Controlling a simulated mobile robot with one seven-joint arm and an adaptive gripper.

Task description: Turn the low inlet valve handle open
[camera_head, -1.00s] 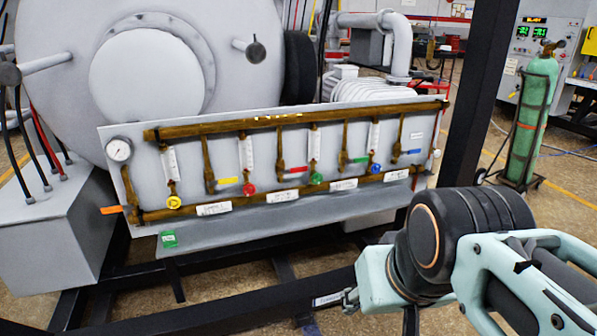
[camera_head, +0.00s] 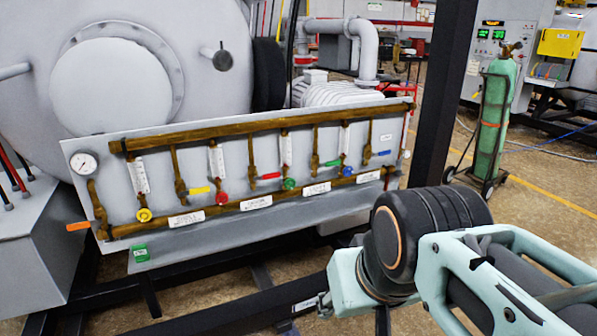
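A slanted grey valve panel (camera_head: 160,160) stands in front of a large furnace. Brown pipes run along its top and bottom. Coloured lever handles sit on it: yellow (camera_head: 199,190), red (camera_head: 265,177), green (camera_head: 331,162) and blue (camera_head: 384,153). An orange handle (camera_head: 77,226) sticks out left at the panel's low left corner. The labels are too small to read, so I cannot tell which one is the low inlet valve handle. My arm fills the lower right, apart from the panel and touching no handle. No gripper fingers show clearly; a small metal end (camera_head: 322,305) shows at its left.
Round yellow, red, green and blue knobs and a pressure gauge (camera_head: 84,163) are also on the panel. A dark frame beam (camera_head: 230,311) runs below it. A black post (camera_head: 444,90) rises at the right. A green gas cylinder (camera_head: 495,115) stands beyond, with open floor around it.

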